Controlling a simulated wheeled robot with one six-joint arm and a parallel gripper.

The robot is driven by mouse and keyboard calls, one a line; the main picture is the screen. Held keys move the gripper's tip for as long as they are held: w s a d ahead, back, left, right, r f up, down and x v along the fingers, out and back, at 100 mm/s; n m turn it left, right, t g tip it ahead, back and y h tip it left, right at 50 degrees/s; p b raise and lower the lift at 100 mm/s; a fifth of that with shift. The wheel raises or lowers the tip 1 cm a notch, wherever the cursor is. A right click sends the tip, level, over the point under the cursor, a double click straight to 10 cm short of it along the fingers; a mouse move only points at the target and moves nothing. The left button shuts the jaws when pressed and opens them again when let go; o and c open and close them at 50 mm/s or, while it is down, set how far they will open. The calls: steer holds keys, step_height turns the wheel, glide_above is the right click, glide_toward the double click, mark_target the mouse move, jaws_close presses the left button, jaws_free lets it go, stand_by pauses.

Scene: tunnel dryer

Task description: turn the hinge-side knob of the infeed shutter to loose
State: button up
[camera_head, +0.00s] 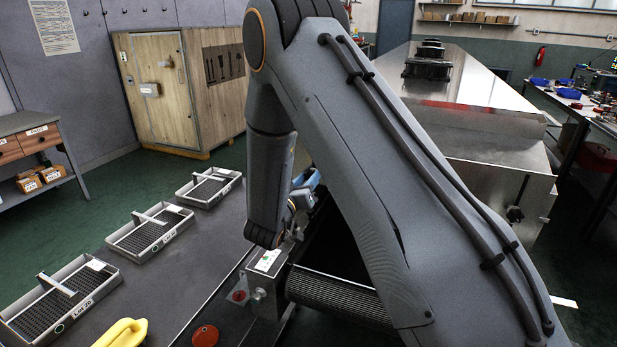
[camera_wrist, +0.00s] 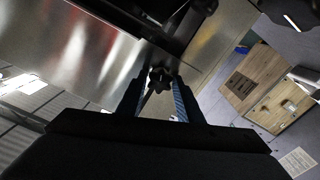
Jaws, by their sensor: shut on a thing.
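In the wrist view, a black lobed knob (camera_wrist: 160,75) sits between the blue-padded fingertips of my gripper (camera_wrist: 161,88), which is shut on it. The knob is at the edge of a shiny metal panel (camera_wrist: 75,50), beside a dark opening. In the head view my arm hides my fingertips and the held knob. A second black knob (camera_head: 514,214) shows on the right side of the metal dryer housing (camera_head: 492,185). I cannot tell the held knob's turn angle.
A conveyor belt (camera_head: 335,292) runs into the dryer below my arm. A small box with a green-marked label (camera_head: 268,262) and a red button (camera_head: 239,296) stand beside it. Several grey trays (camera_head: 150,232) and a yellow object (camera_head: 122,333) lie on the left bench. A wooden cabinet (camera_head: 152,95) stands behind.

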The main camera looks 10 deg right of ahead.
steer(key=shift+n, duration=0.5)
steer(key=shift+f, duration=0.1)
steer(key=o, duration=1)
steer(key=shift+o, duration=0.2)
steer(key=b+v, duration=0.1)
steer(key=v, duration=0.7)
steer(key=shift+w+d, duration=0.1)
steer(key=shift+w, duration=0.05)
